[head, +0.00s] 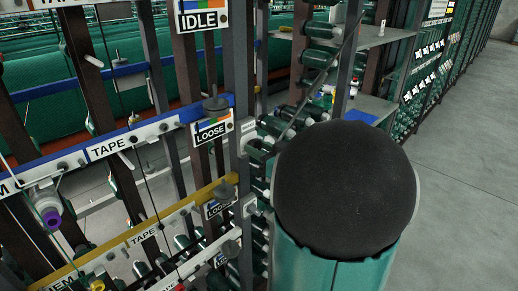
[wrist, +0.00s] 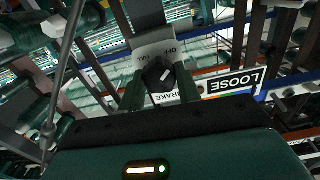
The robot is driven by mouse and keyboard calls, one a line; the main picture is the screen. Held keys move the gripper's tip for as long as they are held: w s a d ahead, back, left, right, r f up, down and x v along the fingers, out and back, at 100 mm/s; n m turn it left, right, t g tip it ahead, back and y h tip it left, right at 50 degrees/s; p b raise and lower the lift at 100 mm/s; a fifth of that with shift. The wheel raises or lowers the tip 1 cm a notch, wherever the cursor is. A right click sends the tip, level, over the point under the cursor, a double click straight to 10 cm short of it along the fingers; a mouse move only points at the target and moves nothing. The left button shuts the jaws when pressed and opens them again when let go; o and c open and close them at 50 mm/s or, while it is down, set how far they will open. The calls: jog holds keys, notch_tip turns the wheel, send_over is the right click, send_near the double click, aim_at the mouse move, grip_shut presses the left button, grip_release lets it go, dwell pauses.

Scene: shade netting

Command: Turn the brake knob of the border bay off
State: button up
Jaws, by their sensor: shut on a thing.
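In the wrist view a black brake knob (wrist: 158,73) stands out from a white plate (wrist: 150,52) lettered OFF, FULL and BRAKE, which appears upside down. A pale mark shows on the knob; I cannot tell exactly which setting it points at. My gripper (wrist: 160,84) is shut on the knob, with one dark green finger on each side. In the head view my own arm, with a large black round joint, hides the gripper and the knob. No label reading border is legible.
A LOOSE card (wrist: 236,84) is beside the knob plate; a LOOSE card (head: 211,130) also shows in the head view. Blue (head: 125,142) and yellow (head: 150,236) TAPE rails cross the rack at left. A thin rod (wrist: 68,60) slants past the gripper. Concrete floor (head: 465,150) is clear at right.

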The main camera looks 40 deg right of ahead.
jog(key=shift+n, duration=0.4)
jog(key=o, duration=1)
jog(key=shift+c, duration=0.2)
jog(key=shift+s, duration=0.1)
jog(key=s, duration=1.3)
jog(key=shift+s+d, duration=0.2)
jog(key=shift+s, duration=0.1)
